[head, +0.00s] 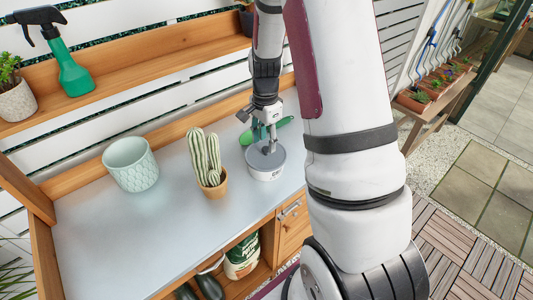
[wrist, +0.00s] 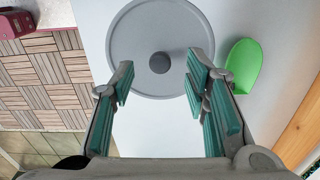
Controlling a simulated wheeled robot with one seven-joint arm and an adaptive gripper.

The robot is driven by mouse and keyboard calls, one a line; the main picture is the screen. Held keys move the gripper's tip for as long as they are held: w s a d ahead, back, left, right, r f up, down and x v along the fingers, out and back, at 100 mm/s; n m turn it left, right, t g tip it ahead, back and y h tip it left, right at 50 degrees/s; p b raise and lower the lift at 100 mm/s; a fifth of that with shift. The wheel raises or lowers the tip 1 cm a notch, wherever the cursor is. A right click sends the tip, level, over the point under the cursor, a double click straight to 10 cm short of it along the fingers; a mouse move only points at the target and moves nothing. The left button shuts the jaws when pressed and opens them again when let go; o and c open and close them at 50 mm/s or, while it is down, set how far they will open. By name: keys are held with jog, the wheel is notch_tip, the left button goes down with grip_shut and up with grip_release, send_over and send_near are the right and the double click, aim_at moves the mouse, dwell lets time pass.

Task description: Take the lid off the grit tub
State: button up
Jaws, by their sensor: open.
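The grit tub (head: 265,174) is a round white tub standing on the bench, with its grey lid (head: 274,157) on top. In the wrist view the round lid (wrist: 160,25) fills the top middle, with a dark round knob (wrist: 160,62) at its centre. My gripper (head: 267,145) is above the lid in the head view. In the wrist view my gripper (wrist: 158,85) has its teal-padded fingers spread, one on each side of the knob, with clear gaps. Whether the fingertips are level with the knob I cannot tell. Nothing is held.
A green scoop (wrist: 242,64) lies right of the tub. A potted cactus (head: 207,163) stands close left of it, and a pale green pot (head: 131,165) farther left. The grey bench top (head: 130,235) is clear at the front left. A shelf with a green spray bottle (head: 66,60) is behind.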

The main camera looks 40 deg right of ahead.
aim_at(266, 148)
jog(key=shift+f, duration=1.6)
grip_shut()
jog(key=shift+r, duration=0.1)
